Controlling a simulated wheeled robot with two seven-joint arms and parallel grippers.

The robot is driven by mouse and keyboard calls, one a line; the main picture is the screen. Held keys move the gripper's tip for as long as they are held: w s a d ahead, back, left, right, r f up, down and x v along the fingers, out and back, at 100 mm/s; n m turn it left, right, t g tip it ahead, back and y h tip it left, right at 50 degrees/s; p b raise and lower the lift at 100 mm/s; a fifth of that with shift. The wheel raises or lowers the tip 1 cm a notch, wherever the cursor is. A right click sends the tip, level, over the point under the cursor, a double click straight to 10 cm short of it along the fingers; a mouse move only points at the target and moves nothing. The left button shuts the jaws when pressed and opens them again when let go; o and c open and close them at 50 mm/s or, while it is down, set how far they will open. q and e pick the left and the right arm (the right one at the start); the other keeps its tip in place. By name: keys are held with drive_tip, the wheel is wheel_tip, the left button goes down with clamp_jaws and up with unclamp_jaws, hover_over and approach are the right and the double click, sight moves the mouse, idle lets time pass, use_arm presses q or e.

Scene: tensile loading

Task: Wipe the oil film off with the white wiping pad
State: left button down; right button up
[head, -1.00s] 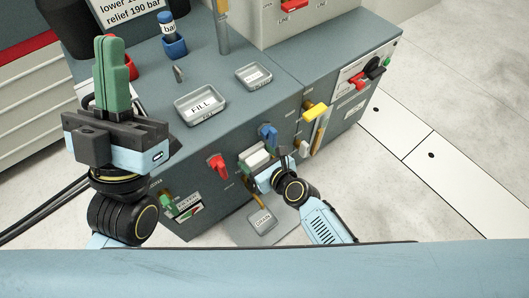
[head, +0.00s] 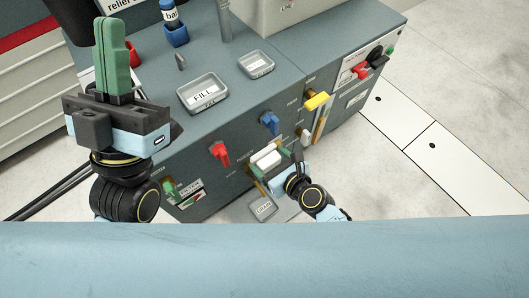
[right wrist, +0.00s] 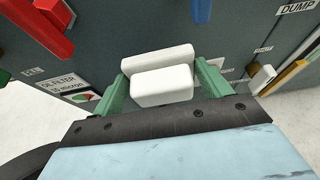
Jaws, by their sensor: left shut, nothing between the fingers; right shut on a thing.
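The white wiping pad (head: 266,157) is a white block with a thicker front part, held in front of the cabinet's dark front panel. My right gripper (head: 270,165) is shut on it; in the right wrist view the green fingers of the gripper (right wrist: 162,84) stand on either side of the pad (right wrist: 160,62). I cannot tell whether the pad touches the panel. I cannot make out the oil film in either view. My left gripper (head: 111,42) is shut and empty, its green fingers together and pointing up at the left, away from the panel.
The panel carries a red handle (head: 220,153), a blue handle (head: 269,122) and a yellow handle (head: 316,101) near the pad. A FILL tray (head: 202,94) and a smaller tray (head: 256,64) lie on the cabinet top. A DRAIN tray (head: 263,207) is below.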

drive_tip(key=shift+s+d, duration=0.15)
drive_tip(key=shift+s, duration=0.05)
drive_tip(key=shift+s+d, duration=0.85)
drive_tip(key=shift+s, duration=0.25)
